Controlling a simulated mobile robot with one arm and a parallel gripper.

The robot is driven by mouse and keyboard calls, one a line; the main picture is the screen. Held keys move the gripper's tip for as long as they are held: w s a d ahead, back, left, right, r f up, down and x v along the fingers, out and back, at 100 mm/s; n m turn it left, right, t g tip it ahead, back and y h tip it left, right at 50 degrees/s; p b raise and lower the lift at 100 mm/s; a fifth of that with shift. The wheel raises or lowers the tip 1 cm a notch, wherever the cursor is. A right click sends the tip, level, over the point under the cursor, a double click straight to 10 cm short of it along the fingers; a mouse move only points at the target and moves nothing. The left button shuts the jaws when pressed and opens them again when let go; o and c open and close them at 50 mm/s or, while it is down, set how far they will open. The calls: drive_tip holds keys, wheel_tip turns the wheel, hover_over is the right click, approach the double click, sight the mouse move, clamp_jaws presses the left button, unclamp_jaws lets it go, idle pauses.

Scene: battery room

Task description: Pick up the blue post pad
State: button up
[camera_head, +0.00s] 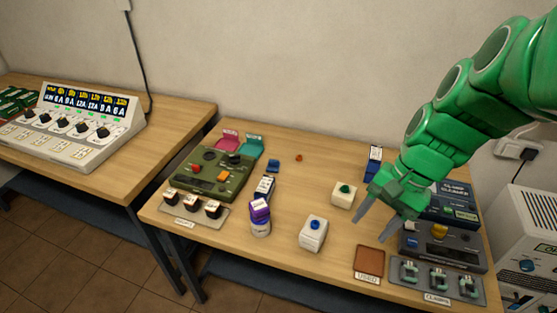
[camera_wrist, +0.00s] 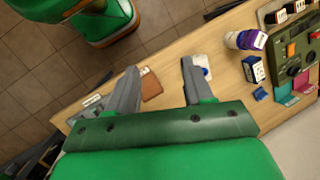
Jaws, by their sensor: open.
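A small flat blue piece (camera_head: 273,166), which looks like the blue post pad, lies on the right table behind a blue-and-white box (camera_head: 265,188). It also shows in the wrist view (camera_wrist: 260,93), right of my fingers. My gripper (camera_head: 371,232) is open and empty above the table's front right part, well to the right of the blue piece. In the wrist view its two fingers (camera_wrist: 160,66) stand apart, with a brown pad (camera_wrist: 151,88) seen between them. A white block with a blue button (camera_head: 311,238) stands left of my gripper.
A purple-lidded jar (camera_head: 260,222) stands near the front edge. A green device (camera_head: 213,176) is at the left. A clamp cleaner (camera_head: 450,205) stands at the right. The back middle is mostly clear.

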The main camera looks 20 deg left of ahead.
drive_tip(key=w+a+f+m+y, duration=0.25)
drive_tip(key=w+a, duration=0.55)
drive_tip(key=w, duration=0.4)
drive_tip(key=m+y, duration=0.5)
drive_tip(key=m, duration=0.2)
hover_over(272, 160)
drive_tip(key=s+d, duration=0.5)
drive_tip(key=d, duration=0.5)
wheel_tip(272, 160, down, 13)
drive_tip(key=w+a+f+m, duration=0.1)
drive_tip(key=w+f, duration=0.1)
drive_tip(key=w+a+f+m+y, duration=0.1)
drive_tip(key=a+f, duration=0.1)
drive_tip(key=f, duration=0.1)
drive_tip(key=w+a+f+m+y, duration=0.1)
drive_tip(key=w+a+f, duration=0.1)
drive_tip(key=shift+w+f, duration=0.15)
drive_tip(key=shift+w, duration=0.2)
drive_tip(key=shift+w+a+f, duration=0.15)
drive_tip(key=shift+f, duration=0.25)
drive_tip(key=shift+a+f+y, duration=0.1)
drive_tip(key=shift+a+y, duration=0.1)
drive_tip(key=shift+y, duration=0.05)
drive_tip(key=shift+f+x, duration=0.2)
drive_tip(key=shift+x, duration=1.65)
drive_tip(key=shift+f+x, duration=0.15)
drive_tip(key=shift+x, duration=1.7)
drive_tip(key=shift+d, duration=0.25)
clamp_jaws()
